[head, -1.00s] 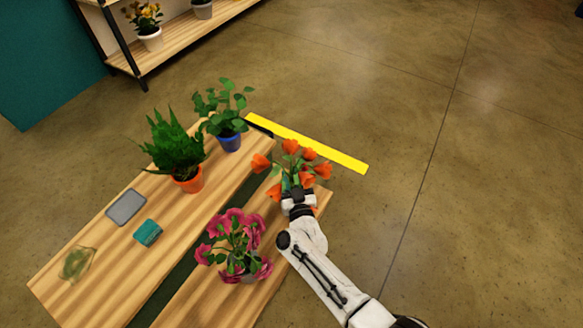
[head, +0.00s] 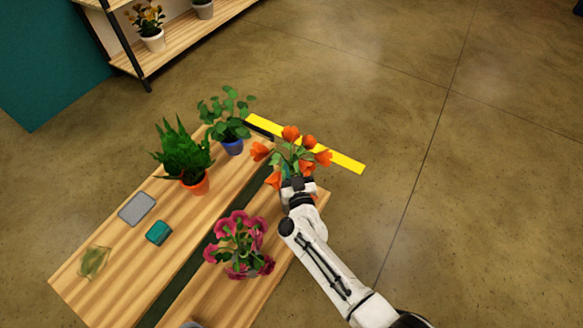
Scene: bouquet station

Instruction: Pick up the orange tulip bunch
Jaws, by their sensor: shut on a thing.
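The orange tulip bunch (head: 291,134) has several orange blooms on green stems and leaves. It is at the far right end of the wooden table (head: 215,284). My gripper (head: 297,184) is at the lower part of the bunch and shut on it. The blooms spread above and around the jaws. The fingers and the stem ends are mostly hidden by the wrist and the flowers. I cannot tell whether the bunch is clear of the tabletop.
A pink flower bunch (head: 240,243) stands nearer on the table. A fern in an orange pot (head: 196,184) and a leafy plant in a blue pot (head: 233,147) stand left. A grey tray (head: 137,209), a teal box (head: 159,233) and a yellow strip (head: 345,161) also show.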

